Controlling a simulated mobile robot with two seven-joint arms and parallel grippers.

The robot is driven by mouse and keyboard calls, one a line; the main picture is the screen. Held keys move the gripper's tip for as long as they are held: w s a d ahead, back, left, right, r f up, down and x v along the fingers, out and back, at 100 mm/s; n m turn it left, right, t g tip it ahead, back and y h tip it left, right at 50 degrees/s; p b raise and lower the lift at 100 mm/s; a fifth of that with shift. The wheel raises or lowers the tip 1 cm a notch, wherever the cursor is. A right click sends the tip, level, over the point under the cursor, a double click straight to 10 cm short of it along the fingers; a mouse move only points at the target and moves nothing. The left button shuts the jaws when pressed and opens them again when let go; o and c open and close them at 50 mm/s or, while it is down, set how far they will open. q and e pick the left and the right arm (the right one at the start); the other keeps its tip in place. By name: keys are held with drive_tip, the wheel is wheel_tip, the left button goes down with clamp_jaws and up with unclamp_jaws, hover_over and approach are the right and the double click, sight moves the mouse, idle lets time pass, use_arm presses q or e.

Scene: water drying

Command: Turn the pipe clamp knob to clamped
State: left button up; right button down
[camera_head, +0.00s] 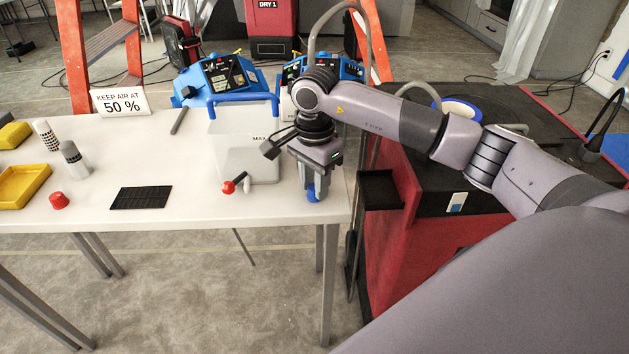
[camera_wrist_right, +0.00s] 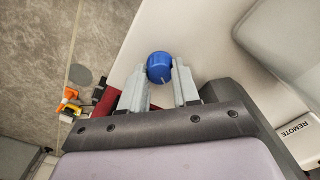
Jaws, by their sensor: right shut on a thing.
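The pipe clamp knob is a round blue knob (camera_head: 313,196) near the right front corner of the white table. In the right wrist view the blue knob (camera_wrist_right: 160,66) sits between the fingertips, with a pale mark on its face. My right gripper (camera_head: 317,187) points down at the knob, and its two grey fingers (camera_wrist_right: 160,74) are shut on it from both sides. The clamp and pipe behind the knob are hidden by the gripper, and I cannot tell which position the knob is in. My left gripper is in neither view.
Blue machines (camera_head: 217,78) stand behind. A red and black cabinet (camera_head: 400,240) is to the right. The table front has a dark mat (camera_head: 141,197) and free room.

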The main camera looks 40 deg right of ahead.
drive_tip(key=m, duration=1.1)
drive_tip(key=shift+m, duration=0.4)
idle(0.3)
drive_tip(key=c, duration=0.8)
unclamp_jaws()
drive_tip(key=shift+r, duration=0.1)
wheel_tip(320, 180, up, 7)
